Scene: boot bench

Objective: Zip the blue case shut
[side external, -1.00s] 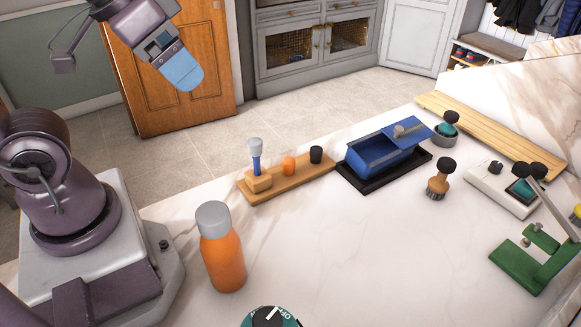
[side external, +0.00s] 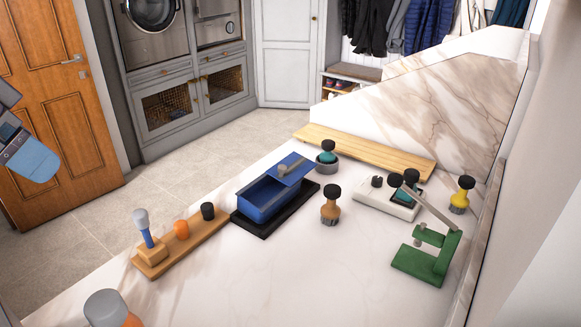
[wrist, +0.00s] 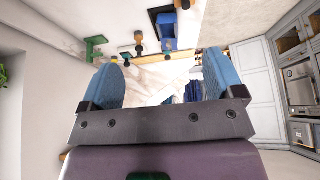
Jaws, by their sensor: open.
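The blue case (side external: 262,199) is an open-topped box on a black tray (side external: 262,231) on the marble counter. A flat blue lid piece (side external: 296,167) with a grey knob (side external: 283,170) covers its far right end; the rest of the top is open. No zip teeth can be made out. The case also shows upside down at the top of the wrist view (wrist: 168,32). My gripper (wrist: 163,82) has two blue fingers spread wide with nothing between them. In the side view, one blue finger (side external: 34,161) shows at the left edge, well away from the case.
A wooden rack (side external: 185,247) with several small items stands left of the case. An orange bottle (side external: 130,320) is at front left. The front counter is mostly clear.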

